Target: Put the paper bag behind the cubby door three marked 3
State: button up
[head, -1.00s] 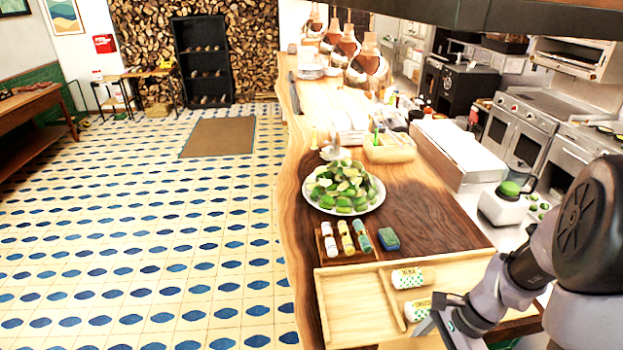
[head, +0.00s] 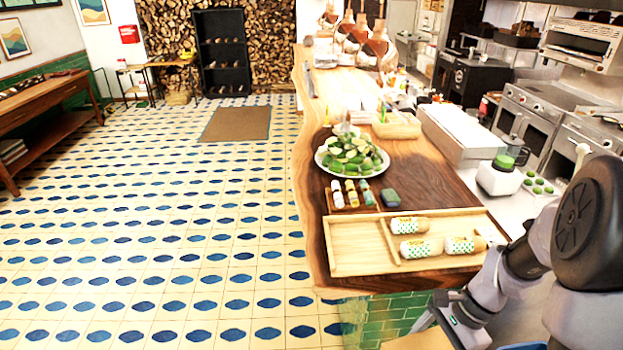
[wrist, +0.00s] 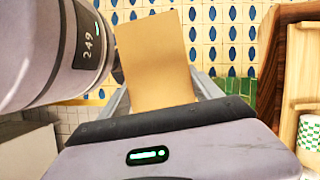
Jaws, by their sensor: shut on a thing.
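The paper bag (wrist: 158,60) is a plain tan shape in the wrist view. My gripper (wrist: 163,92) is shut on it, with a grey finger on each side, and the bag stands out beyond the fingers. In the head view my gripper (head: 452,308) is low, in front of the counter's near end. A tan piece of the bag (head: 408,342) shows below it, cut off by the frame's bottom edge. No cubby door and no mark 3 can be seen in either view.
The wooden counter (head: 318,235) runs away ahead, holding a wooden tray (head: 350,262) with several patterned rolls, a plate of limes (head: 352,157) and small bottles (head: 350,192). Open tiled floor (head: 180,240) lies to the left. A wooden bench (head: 50,145) stands at far left.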

jog(key=w+a+f+n+g+h+b, duration=0.1)
jog(key=w+a+f+n+b, duration=0.1)
jog(key=f+n+b, duration=0.3)
jog(key=w+a+f+n+g+h+b, duration=0.1)
jog(key=w+a+f+n+b, duration=0.2)
jog(key=f+b, duration=0.7)
jog(key=w+a+f+n+g+h+b, duration=0.1)
jog(key=w+a+f+n+h+b, duration=0.1)
jog(key=a+f+n+b, duration=0.2)
notch_tip(320, 180, down, 4)
jog(key=n+b, duration=0.3)
jog(key=shift+w+a, duration=0.2)
jog(key=shift+w, duration=0.05)
jog(key=shift+d, duration=0.1)
